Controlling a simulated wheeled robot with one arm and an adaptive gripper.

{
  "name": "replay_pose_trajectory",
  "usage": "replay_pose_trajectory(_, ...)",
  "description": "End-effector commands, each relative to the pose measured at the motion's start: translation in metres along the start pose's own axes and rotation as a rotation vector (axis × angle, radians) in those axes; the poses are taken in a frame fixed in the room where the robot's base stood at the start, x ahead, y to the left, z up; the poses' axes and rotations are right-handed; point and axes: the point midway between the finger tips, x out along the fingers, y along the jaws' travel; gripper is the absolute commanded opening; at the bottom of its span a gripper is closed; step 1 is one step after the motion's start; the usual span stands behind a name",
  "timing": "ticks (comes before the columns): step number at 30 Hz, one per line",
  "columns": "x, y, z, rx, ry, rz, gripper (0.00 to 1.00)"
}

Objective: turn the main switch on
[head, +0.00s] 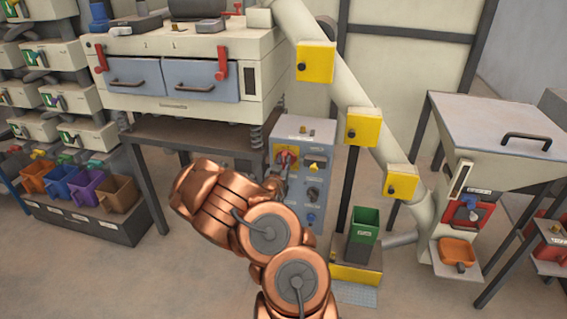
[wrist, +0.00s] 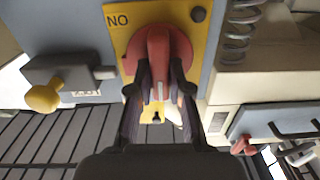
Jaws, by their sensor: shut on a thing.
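The main switch is a red rotary handle (wrist: 158,48) on a round red base over a yellow plate (wrist: 118,38). In the wrist view its grip runs up and down the picture, and the letters "NO" stand at the plate's upper left. My gripper (wrist: 160,82) has a dark finger on each side of the handle and is shut on it. In the head view the red switch (head: 285,157) sits at the upper left of the grey control box (head: 305,128). My copper arm reaches up to it and hides part of the box and most of my gripper.
A yellow selector (head: 316,163) sits right of the switch; its yellow knob (wrist: 42,98) shows left in the wrist view. A blue button (head: 311,217) is lower on the box. The sieve machine (head: 185,45) with its springs stands close at left, and a green bin (head: 364,225) at right.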

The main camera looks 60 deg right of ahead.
Motion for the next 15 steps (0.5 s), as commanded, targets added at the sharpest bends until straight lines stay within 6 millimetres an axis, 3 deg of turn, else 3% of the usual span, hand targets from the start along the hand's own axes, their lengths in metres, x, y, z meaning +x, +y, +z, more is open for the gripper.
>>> replay_pose_trajectory(15, -0.0005, 0.0015, 0.0041, 0.159, -0.001, 0.002, 0.0)
